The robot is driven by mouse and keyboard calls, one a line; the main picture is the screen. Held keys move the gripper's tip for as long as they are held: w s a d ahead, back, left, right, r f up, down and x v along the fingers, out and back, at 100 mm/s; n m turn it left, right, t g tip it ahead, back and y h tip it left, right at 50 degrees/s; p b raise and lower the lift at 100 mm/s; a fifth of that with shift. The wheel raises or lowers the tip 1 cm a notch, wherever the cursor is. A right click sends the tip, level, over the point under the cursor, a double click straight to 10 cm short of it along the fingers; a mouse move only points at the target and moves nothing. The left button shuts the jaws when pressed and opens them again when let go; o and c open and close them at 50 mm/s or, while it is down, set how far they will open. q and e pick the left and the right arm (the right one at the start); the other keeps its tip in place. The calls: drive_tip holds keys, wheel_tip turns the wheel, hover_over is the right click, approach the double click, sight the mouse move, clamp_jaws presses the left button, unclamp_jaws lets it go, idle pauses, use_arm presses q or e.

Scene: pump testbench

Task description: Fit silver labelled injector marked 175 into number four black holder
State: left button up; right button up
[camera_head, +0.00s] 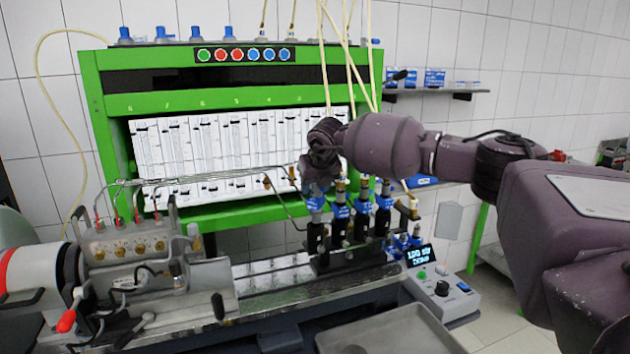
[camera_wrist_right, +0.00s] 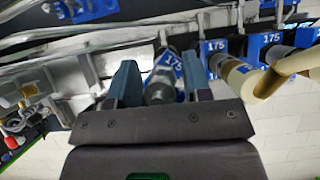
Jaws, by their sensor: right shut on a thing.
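My right gripper (camera_head: 318,182) points down over the leftmost black holder (camera_head: 316,240) of the row on the testbench. It is shut on a silver injector with a blue label marked 175 (camera_head: 316,202). In the right wrist view the silver injector (camera_wrist_right: 162,82) sits between the two fingers of my right gripper (camera_wrist_right: 160,80). The injector is about upright and in line with the leftmost holder; how deep its lower end sits I cannot tell. The other holders (camera_head: 340,228) to the right carry blue-labelled injectors (camera_head: 361,203). My left gripper is in neither view.
A green test frame (camera_head: 95,110) with a white gauge panel stands behind. Thin metal pipes (camera_head: 240,174) run from the pump (camera_head: 125,245) to near the holders. A control box (camera_head: 442,288) and a grey tray (camera_head: 390,335) stand at the front right.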

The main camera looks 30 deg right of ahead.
use_arm(q)
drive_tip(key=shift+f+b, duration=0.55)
drive_tip(key=shift+b, duration=0.05)
use_arm(e)
drive_tip(key=shift+w, duration=0.15)
idle(1.2)
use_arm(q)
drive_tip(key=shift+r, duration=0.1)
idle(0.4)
use_arm(e)
drive_tip(key=shift+f+b, duration=0.35)
drive_tip(key=shift+f, duration=0.05)
drive_tip(key=shift+f+b, duration=0.65)
drive_tip(key=shift+f, duration=0.15)
use_arm(q)
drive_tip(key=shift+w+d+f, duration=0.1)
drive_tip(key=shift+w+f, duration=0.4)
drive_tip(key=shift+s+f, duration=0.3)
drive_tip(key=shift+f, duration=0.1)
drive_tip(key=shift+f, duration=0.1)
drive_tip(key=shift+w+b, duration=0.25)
drive_tip(key=shift+b, duration=0.05)
